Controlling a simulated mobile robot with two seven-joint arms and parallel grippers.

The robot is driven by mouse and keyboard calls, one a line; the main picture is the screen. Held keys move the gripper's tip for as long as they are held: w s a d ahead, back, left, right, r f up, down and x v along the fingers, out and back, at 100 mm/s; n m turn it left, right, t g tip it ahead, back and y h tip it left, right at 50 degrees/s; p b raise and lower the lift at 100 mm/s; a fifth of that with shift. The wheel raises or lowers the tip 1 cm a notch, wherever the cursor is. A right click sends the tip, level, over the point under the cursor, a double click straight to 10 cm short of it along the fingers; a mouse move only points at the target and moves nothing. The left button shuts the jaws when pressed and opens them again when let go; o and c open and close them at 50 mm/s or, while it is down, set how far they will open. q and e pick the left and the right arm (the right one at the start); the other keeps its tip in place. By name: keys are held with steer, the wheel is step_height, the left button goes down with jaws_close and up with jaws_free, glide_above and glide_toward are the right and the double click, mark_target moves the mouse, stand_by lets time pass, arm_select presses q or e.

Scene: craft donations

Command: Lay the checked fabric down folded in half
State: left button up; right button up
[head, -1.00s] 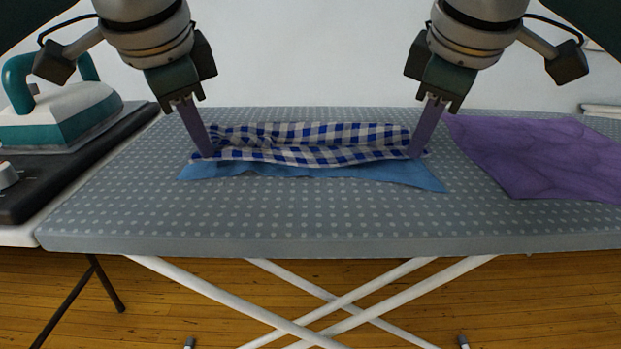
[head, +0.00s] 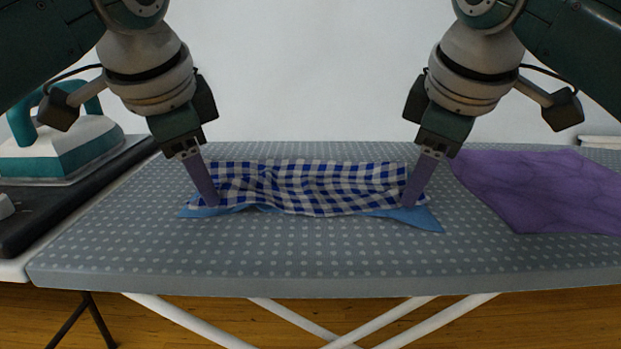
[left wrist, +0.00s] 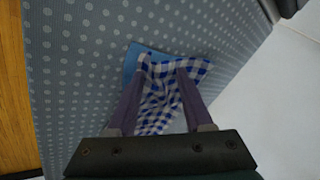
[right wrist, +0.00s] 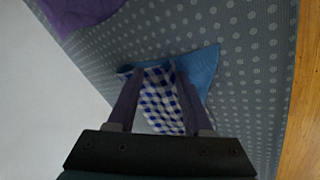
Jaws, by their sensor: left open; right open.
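The blue-and-white checked fabric (head: 310,188) lies on the ironing board, folded over on itself with a rumpled front edge. Its plain blue side (head: 405,214) shows as a strip and corners along the front. My left gripper (head: 213,203) is open at the fabric's front left corner; the left wrist view shows checked cloth (left wrist: 160,85) between its spread fingers. My right gripper (head: 408,203) is open at the front right corner; the right wrist view shows cloth (right wrist: 160,100) between its fingers. Whether the fingertips touch the cloth I cannot tell.
A purple cloth (head: 545,190) lies on the board at the right. A teal and white iron (head: 65,150) stands on a dark rest at the left. The dotted grey board (head: 300,262) is bare in front of the fabric.

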arm_select(q)
steer(key=s+v, duration=0.1)
steer(key=v, duration=0.9)
steer(key=shift+s, duration=0.25)
arm_select(e)
steer(key=s+v, duration=0.1)
steer(key=v, duration=0.9)
steer(key=shift+s, duration=0.25)
